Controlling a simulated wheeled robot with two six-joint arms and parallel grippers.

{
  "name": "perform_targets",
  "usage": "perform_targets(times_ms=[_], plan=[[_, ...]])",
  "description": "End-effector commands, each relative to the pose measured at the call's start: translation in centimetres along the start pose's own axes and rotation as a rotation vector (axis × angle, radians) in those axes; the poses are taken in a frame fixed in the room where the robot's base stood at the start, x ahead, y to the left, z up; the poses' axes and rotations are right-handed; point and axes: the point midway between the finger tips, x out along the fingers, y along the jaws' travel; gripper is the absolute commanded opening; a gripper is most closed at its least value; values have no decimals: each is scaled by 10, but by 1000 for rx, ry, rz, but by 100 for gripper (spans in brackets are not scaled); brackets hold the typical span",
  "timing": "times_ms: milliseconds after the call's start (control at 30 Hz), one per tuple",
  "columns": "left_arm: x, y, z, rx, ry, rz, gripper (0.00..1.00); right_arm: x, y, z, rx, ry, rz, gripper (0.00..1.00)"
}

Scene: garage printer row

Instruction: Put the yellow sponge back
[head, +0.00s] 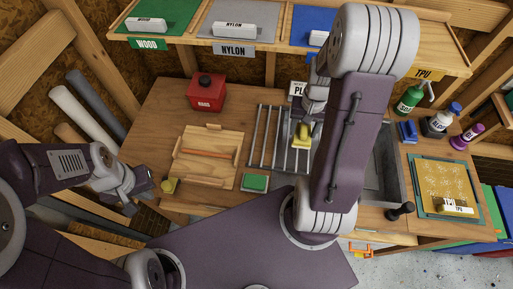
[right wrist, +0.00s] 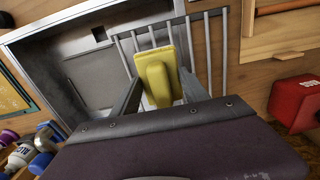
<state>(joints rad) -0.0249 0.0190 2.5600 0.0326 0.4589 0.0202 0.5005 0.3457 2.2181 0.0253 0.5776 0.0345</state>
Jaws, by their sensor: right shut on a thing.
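The yellow sponge (right wrist: 155,75) is between the two fingers of my right gripper (right wrist: 160,92) in the right wrist view, with the metal bars of a rack (right wrist: 205,50) behind it. In the head view the yellow sponge (head: 302,133) shows below my right gripper (head: 304,122), over the bars beside the sink; my right arm hides part of this area. Whether the sponge touches the bars I cannot tell. My left gripper (head: 140,188) is at the table's left front edge, away from the sponge; its fingers are not clear.
A wooden tray (head: 190,178), a red box (head: 206,92), a sink (head: 384,190), a blue sponge (head: 407,131) and bottles (head: 436,122) surround the bars. A labelled shelf (head: 270,49) runs behind.

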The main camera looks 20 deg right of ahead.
Motion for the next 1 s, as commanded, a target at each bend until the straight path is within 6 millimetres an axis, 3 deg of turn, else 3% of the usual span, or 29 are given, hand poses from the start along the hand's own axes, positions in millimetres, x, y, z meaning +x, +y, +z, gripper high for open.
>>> perform_targets(times_ms=[300,400,633,833,1000], plan=[[-15,0,-2,0,0,0,0,49,-83,10,-10,-6,2,9],[-18,0,-2,0,0,0,0,60,-100,11,-7,-3,1,9],[-19,0,-2,0,0,0,0,70,-110,11,-1,-1,0,9],[-25,0,-3,0,0,0,0,102,-108,12,-2,-4,2,9],[-24,0,-3,0,0,0,0,108,-109,10,-2,1,-1,9]])
